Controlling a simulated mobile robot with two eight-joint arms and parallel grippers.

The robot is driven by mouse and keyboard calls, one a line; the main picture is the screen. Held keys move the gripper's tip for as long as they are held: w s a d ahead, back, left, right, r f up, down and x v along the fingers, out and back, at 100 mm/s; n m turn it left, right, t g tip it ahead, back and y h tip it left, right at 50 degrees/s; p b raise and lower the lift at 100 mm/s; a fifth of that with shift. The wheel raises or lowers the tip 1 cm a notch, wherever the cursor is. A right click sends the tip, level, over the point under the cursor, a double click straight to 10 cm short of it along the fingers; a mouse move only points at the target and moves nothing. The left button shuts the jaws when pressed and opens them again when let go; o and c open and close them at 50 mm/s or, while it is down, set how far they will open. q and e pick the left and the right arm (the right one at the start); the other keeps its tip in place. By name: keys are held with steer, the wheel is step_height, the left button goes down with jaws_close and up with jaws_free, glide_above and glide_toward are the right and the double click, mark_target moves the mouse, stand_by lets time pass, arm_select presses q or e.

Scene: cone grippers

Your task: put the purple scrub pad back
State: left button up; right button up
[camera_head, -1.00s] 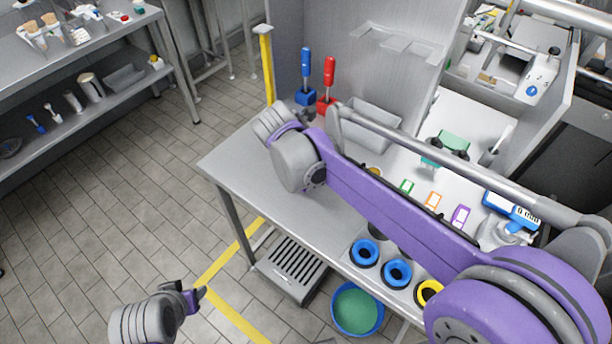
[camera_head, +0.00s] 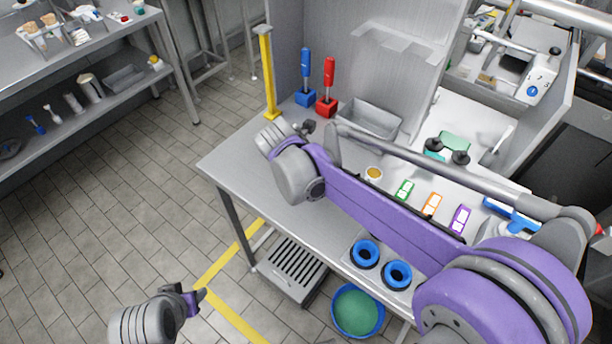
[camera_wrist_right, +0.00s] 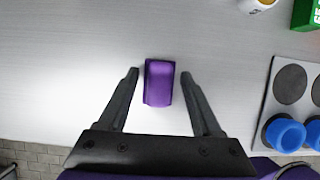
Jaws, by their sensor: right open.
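The purple scrub pad (camera_wrist_right: 159,82) lies on the pale metal table in the right wrist view. My right gripper (camera_wrist_right: 159,75) is open, with one finger on each side of the pad and a gap on both sides. A purple holder with white labels (camera_head: 460,219) stands at the right end of a row with a green one (camera_head: 404,191) and an orange one (camera_head: 431,205). My left gripper (camera_head: 193,300) is low over the floor, away from the table; its jaws are unclear.
Blue rings (camera_head: 397,274) sit on a plate at the table's front edge, right of the pad. A small cup (camera_head: 373,174), a grey bin (camera_head: 372,121) and red (camera_head: 327,88) and blue (camera_head: 305,80) handled tools stand farther back. The table's left end (camera_head: 232,168) is clear.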

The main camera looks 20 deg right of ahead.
steer(key=shift+r, duration=0.3)
steer(key=p+v, duration=0.1)
steer(key=v, duration=1)
steer(key=shift+r, duration=0.35)
steer(key=shift+s+a+f, duration=0.1)
steer(key=shift+s, duration=0.1)
